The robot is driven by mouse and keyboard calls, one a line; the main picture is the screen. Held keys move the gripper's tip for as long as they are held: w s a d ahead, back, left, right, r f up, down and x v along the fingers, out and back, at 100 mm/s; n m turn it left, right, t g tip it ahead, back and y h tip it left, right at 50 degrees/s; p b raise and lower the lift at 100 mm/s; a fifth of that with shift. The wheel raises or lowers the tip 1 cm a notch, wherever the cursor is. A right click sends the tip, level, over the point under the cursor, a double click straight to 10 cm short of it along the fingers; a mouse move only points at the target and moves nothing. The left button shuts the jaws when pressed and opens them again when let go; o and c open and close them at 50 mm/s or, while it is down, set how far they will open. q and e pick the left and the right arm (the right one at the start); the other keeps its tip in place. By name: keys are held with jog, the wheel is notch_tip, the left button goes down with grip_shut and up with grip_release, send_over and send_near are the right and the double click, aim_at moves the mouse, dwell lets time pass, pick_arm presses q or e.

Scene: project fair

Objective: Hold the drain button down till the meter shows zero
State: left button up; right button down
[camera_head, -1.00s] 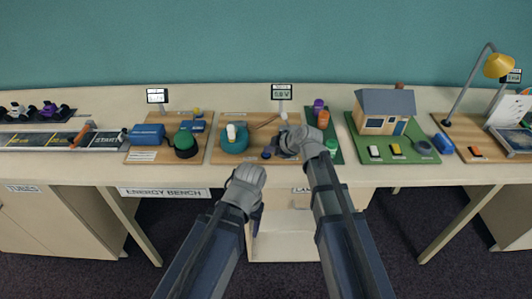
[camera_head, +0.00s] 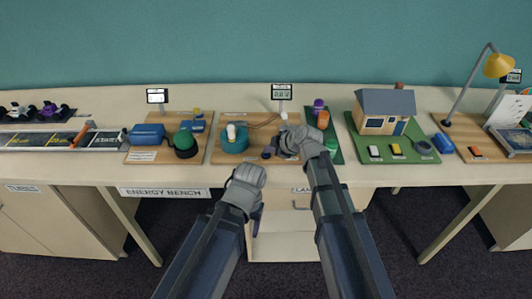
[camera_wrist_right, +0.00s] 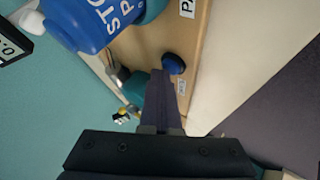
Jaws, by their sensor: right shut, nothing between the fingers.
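A blue domed button (camera_head: 266,154) sits near the front edge of the middle wooden board. It also shows in the right wrist view (camera_wrist_right: 174,64), beside a small label. My right gripper (camera_wrist_right: 163,74) is shut and empty, its tip right beside the button; I cannot tell whether it touches or presses it. The meter (camera_head: 281,92) stands behind the board; its small digits look like 0.8 V but are not certain. Part of a display (camera_wrist_right: 12,47) shows in the wrist view. My left gripper (camera_head: 247,183) hangs before the bench's front edge, its fingers unclear.
A blue container with white lettering (camera_wrist_right: 95,22) stands close to my right gripper in the wrist view. A teal round device (camera_head: 233,145) sits on the board's left. A green mat (camera_head: 337,155) with small cylinders lies to the right.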

aim_at(269, 156)
jog(key=shift+r, duration=0.1)
jog(key=shift+r+p, duration=0.75)
jog(key=shift+p, duration=0.15)
jog(key=shift+r, duration=0.15)
notch_tip(269, 156, up, 5)
jog(key=p, duration=0.5)
